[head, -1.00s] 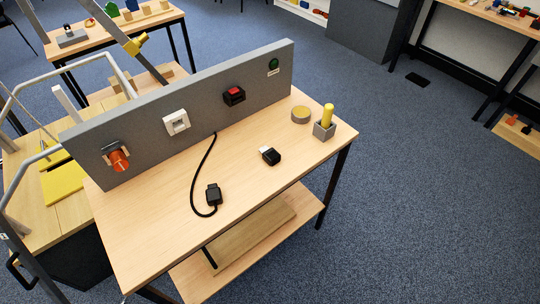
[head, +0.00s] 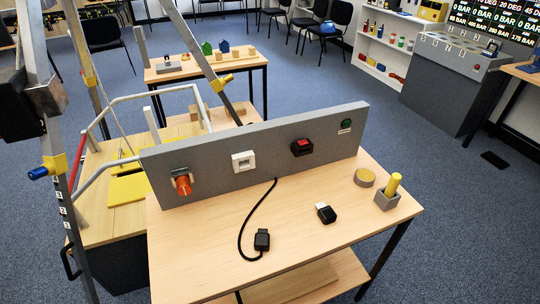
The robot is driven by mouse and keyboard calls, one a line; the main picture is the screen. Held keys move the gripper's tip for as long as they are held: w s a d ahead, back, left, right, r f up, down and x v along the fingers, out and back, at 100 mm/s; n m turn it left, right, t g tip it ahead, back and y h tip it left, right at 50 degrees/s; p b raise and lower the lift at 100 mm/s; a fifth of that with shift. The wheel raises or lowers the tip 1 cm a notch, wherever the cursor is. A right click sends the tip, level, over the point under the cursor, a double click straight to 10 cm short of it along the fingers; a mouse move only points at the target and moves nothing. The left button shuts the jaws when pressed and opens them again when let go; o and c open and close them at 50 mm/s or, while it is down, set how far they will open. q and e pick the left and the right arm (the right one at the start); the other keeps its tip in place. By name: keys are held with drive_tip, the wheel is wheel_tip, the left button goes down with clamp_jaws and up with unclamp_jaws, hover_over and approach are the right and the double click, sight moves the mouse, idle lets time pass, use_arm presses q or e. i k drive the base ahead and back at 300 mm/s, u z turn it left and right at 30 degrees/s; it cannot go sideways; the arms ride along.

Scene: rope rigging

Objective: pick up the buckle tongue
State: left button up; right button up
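The piece that looks like the buckle tongue is a small black block with a pale tip (head: 326,212). It lies on the wooden tabletop (head: 300,240), in front of the upright grey panel (head: 270,155), with clear wood around it. A black and red buckle-like fitting (head: 302,147) is fixed on the panel. Neither of my grippers can be made out in the head view.
A black cable ends in a black plug (head: 262,240) left of the block. A grey holder with a yellow peg (head: 388,196) and a round tan disc (head: 365,177) stand to its right. The panel carries an orange knob (head: 183,185) and white socket (head: 244,161). A metal frame rises at left.

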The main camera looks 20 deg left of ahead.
sight(327, 215)
drive_tip(key=u, duration=3.45)
drive_tip(key=k, duration=0.75)
drive_tip(key=z, duration=1.7)
